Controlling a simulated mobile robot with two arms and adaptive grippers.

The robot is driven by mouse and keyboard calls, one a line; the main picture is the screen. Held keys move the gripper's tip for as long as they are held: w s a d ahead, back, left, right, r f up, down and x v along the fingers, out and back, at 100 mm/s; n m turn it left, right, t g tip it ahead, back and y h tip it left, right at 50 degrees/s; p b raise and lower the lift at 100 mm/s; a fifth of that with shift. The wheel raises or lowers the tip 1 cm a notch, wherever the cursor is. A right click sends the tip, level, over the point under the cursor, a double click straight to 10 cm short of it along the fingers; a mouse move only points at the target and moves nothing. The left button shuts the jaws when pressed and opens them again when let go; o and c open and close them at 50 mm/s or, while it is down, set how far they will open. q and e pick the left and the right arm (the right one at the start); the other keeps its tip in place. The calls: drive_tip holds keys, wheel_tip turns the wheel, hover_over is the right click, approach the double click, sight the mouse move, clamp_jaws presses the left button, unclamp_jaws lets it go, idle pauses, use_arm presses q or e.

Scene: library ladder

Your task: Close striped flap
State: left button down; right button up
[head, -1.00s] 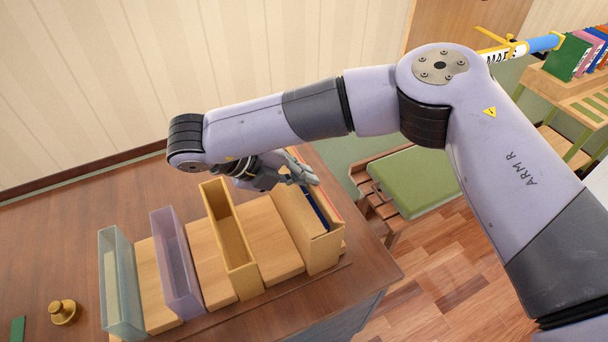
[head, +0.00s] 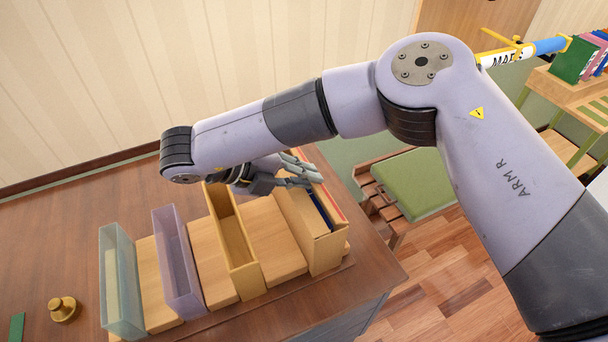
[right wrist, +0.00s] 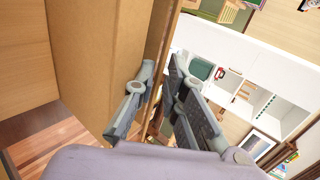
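The tan box (head: 327,250) is the rightmost of the upright boxes on the desk. It holds something dark blue (head: 318,210). A thin red-edged strip (head: 328,187) runs along its right side and may be the flap; I cannot make out stripes. My right gripper (head: 305,172) is over the far end of this box, fingers apart. In the right wrist view, the open right gripper (right wrist: 163,66) has a thin brown panel edge (right wrist: 160,50) between its fingers, beside a broad tan wall (right wrist: 90,60). Contact cannot be told. My left gripper is not in view.
Left of the tan box stand a yellow-tan box (head: 243,275), a purple box (head: 180,265) and a teal box (head: 120,290). A green-seated chair (head: 415,182) stands beyond the desk's right edge.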

drive_tip(key=v, duration=0.7)
drive_tip(key=shift+a+r, duration=0.1)
drive_tip(key=shift+a, duration=0.05)
drive_tip(key=shift+c, duration=0.2)
